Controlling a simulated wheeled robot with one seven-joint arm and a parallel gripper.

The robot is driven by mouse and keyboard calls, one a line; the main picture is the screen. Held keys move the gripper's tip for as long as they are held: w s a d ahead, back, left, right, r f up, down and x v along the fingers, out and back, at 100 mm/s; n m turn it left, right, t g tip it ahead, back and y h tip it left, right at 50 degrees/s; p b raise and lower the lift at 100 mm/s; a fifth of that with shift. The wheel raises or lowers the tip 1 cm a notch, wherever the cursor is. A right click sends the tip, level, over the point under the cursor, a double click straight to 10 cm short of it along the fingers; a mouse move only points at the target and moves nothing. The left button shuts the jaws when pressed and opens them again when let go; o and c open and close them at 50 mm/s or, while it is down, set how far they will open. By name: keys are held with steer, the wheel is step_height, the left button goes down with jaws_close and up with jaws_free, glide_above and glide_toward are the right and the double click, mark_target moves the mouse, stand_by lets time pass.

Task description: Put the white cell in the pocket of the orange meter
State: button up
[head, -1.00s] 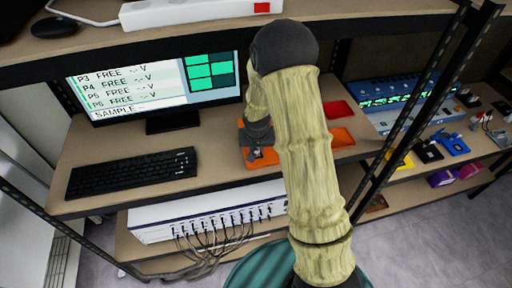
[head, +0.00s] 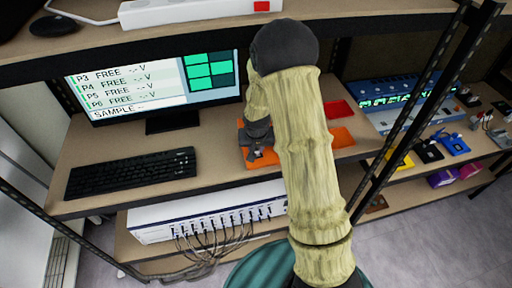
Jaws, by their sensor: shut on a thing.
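My gripper (head: 256,152) points down over an orange piece (head: 262,161) on the shelf, right of the keyboard. The gripper is small in view and partly behind my own arm. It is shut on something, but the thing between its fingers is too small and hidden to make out. A second orange piece (head: 341,137) lies to the right, behind my arm. I cannot tell which orange piece is the meter, and neither the white cell nor a pocket can be made out.
A black keyboard (head: 133,174) and a monitor (head: 155,85) stand to the left. A red piece (head: 338,109) lies at the back right. A blue instrument (head: 410,100) sits beyond the dark rack post (head: 415,110). A white cabled box (head: 205,212) is on the shelf below.

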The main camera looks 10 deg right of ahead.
steer(key=shift+f+b, duration=0.6)
stand_by(0.7)
